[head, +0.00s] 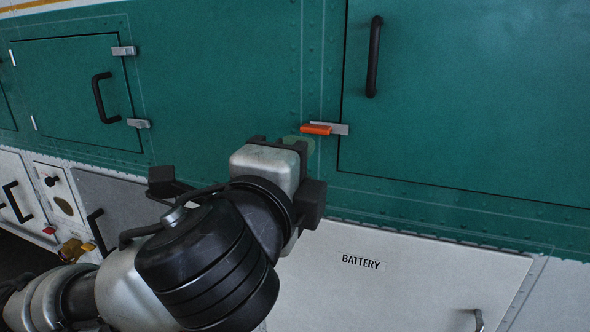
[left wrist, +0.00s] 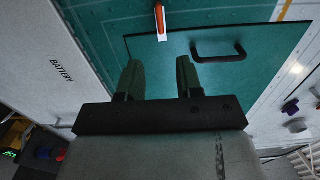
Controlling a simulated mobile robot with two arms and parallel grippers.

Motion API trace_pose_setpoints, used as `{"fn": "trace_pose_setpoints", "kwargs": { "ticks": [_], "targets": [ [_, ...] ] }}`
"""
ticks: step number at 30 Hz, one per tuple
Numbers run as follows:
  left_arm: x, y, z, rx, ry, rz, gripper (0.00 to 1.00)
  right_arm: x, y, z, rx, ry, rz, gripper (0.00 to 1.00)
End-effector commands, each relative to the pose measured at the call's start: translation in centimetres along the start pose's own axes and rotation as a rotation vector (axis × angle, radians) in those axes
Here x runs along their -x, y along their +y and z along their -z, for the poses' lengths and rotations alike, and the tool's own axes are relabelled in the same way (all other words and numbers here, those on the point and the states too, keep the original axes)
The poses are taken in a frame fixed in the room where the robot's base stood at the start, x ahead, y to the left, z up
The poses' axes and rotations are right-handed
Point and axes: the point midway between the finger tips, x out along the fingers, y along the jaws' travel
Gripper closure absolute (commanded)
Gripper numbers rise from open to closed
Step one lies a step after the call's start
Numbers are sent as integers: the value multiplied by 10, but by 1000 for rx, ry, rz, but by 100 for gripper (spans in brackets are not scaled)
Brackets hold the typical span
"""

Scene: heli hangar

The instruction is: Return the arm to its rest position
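My left gripper (head: 300,143) is in front of the green panel, just below and left of a latch with an orange handle (head: 316,129). In the left wrist view, the two fingers of this gripper (left wrist: 158,72) stand apart with nothing between them. The orange latch (left wrist: 159,20) shows beyond the fingertips there, apart from them. My left arm reaches in from the lower left of the head view and hides part of the lower panels. My right gripper is in neither view.
A large closed green door (head: 470,90) with a black handle (head: 374,56) is at right. A smaller closed door (head: 70,85) with its handle (head: 104,98) is at left. The white BATTERY panel (head: 400,275) is below. Yellow and red fittings (head: 75,249) sit at lower left.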

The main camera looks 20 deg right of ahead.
Motion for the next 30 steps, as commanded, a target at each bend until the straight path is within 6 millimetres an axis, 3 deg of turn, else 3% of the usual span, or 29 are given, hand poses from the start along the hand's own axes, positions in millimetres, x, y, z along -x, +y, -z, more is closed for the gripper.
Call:
{"fn": "trace_pose_setpoints", "kwargs": {
  "ticks": [8,11,14,23,30],
  "targets": [
    [0,1,-1,10,-1,-4,64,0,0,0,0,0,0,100],
    [-1,12,-8,72,-4,-29,64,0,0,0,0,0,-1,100],
    [-3,35,-23,205,-20,-78,64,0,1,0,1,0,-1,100],
    [13,150,-89,752,-188,-278,64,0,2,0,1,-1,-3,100],
    [61,264,-131,1130,-445,-431,64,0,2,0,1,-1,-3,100]
  ]
}}
